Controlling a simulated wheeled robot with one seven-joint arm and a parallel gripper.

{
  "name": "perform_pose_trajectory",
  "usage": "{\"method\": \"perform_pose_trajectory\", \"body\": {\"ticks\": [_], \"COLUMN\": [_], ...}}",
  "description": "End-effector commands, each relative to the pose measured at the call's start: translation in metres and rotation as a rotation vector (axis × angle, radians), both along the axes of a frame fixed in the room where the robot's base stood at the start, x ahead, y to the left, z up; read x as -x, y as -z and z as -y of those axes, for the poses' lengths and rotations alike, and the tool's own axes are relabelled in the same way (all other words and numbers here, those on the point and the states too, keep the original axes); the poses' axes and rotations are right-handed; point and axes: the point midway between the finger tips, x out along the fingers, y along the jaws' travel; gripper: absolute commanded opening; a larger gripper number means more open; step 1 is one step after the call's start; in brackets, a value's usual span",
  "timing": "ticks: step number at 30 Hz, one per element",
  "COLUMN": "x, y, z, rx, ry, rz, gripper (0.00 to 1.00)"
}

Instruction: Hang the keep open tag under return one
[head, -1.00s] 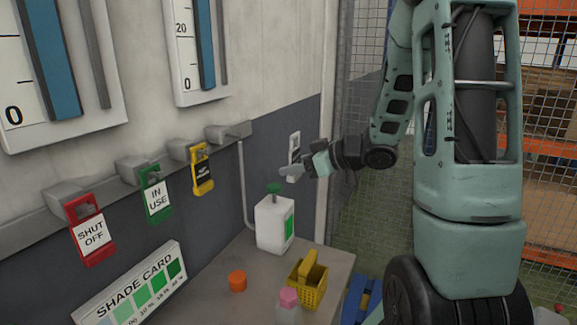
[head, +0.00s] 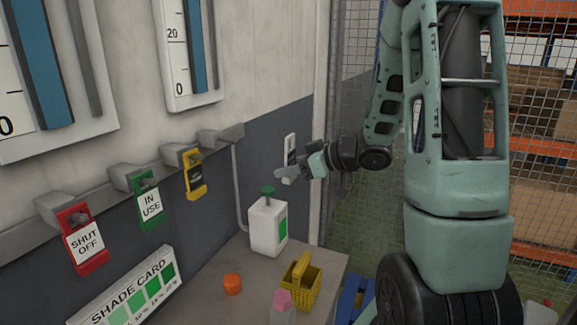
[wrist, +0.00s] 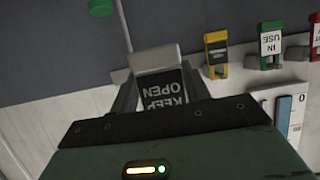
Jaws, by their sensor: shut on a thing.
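My gripper (head: 288,173) is shut on the keep open tag (head: 290,146), a white tag with a black label, held upright in front of the grey wall. In the wrist view the tag (wrist: 162,88) sits between the fingers, its lettering upside down. On the wall rail, a red shut off tag (head: 86,242), a green in use tag (head: 150,203) and a yellow tag (head: 196,177) hang under brackets. The rightmost bracket (head: 222,133) carries no tag; the held tag is right of it and apart. I cannot read which bracket is return one.
A bench (head: 225,305) below bears a white jug (head: 266,229) with a green cap, an orange cap (head: 232,284), a yellow basket (head: 300,286), a pink-topped bottle (head: 283,305) and a shade card (head: 130,293). A pipe (head: 239,190) runs down from the rail. Gauges (head: 190,60) are above.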

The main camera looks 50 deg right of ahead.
Motion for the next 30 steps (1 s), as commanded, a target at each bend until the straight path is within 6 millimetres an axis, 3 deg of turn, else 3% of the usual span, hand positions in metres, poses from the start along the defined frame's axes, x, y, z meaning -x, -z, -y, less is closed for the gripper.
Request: {"method": "perform_pose_trajectory", "body": {"ticks": [30], "x": [0.046], "y": [-0.004], "z": [0.017], "rx": [-0.001], "ry": [0.001], "rz": [0.000], "gripper": [0.25]}}
